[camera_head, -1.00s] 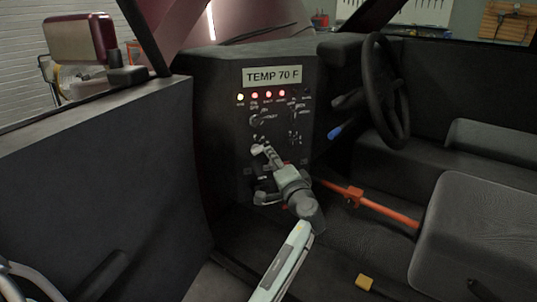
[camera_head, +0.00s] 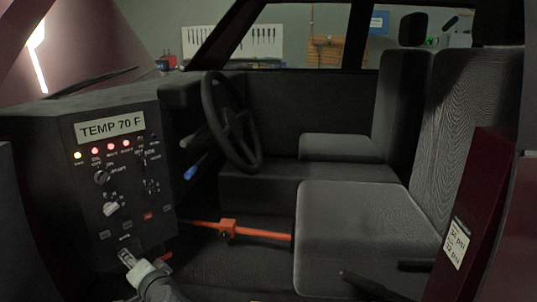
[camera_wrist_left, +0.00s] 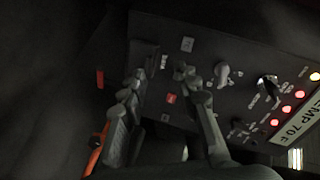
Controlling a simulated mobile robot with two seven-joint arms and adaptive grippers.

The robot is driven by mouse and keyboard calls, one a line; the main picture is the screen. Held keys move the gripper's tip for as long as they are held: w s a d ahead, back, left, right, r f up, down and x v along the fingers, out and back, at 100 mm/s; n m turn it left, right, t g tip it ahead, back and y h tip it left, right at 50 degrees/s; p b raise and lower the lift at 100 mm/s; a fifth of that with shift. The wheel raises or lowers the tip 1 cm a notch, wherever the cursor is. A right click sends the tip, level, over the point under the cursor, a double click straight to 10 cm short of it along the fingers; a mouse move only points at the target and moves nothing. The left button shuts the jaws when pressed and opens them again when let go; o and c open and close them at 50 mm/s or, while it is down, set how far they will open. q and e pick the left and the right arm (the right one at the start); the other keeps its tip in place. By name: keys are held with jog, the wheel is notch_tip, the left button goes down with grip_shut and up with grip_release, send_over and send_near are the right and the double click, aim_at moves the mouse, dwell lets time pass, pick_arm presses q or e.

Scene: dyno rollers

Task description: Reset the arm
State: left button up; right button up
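My left gripper (camera_head: 127,259) is at the lower left of the head view, in front of the lower part of the black control panel (camera_head: 90,190). In the left wrist view my left gripper (camera_wrist_left: 160,80) has its two fingers spread apart, with nothing seen between them but the panel face (camera_wrist_left: 215,100) and a small red switch (camera_wrist_left: 171,98). I cannot tell whether a fingertip touches the panel. My right gripper is in neither view.
The panel carries a "TEMP 70 F" label (camera_head: 111,127), lit lamps and several knobs. An orange bar (camera_head: 255,233) crosses the car floor. A steering wheel (camera_head: 232,122) and grey seats (camera_head: 350,235) stand to the right. A dark red door pillar (camera_head: 480,215) is at far right.

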pick_arm(q)
jog(key=s+d+f+g+h, duration=0.1)
jog(key=s+f+g+h, duration=0.1)
jog(key=s+f, duration=0.55)
jog(key=s+d+f+g+h, duration=0.15)
jog(key=s+f, duration=0.35)
jog(key=f, duration=0.5)
jog(key=s+d+f+n+g+h, duration=0.1)
jog(key=s+d+f+g+h, duration=0.1)
jog(key=s+f, duration=0.3)
jog(key=s+d+f+n+g+h, duration=0.1)
jog(key=s+d+f+h, duration=0.3)
jog(key=s, duration=0.8)
jog(key=shift+s+d+f+g, duration=0.35)
jog(key=shift+s+f, duration=0.05)
jog(key=shift+f, duration=0.3)
jog(key=shift+h, duration=0.25)
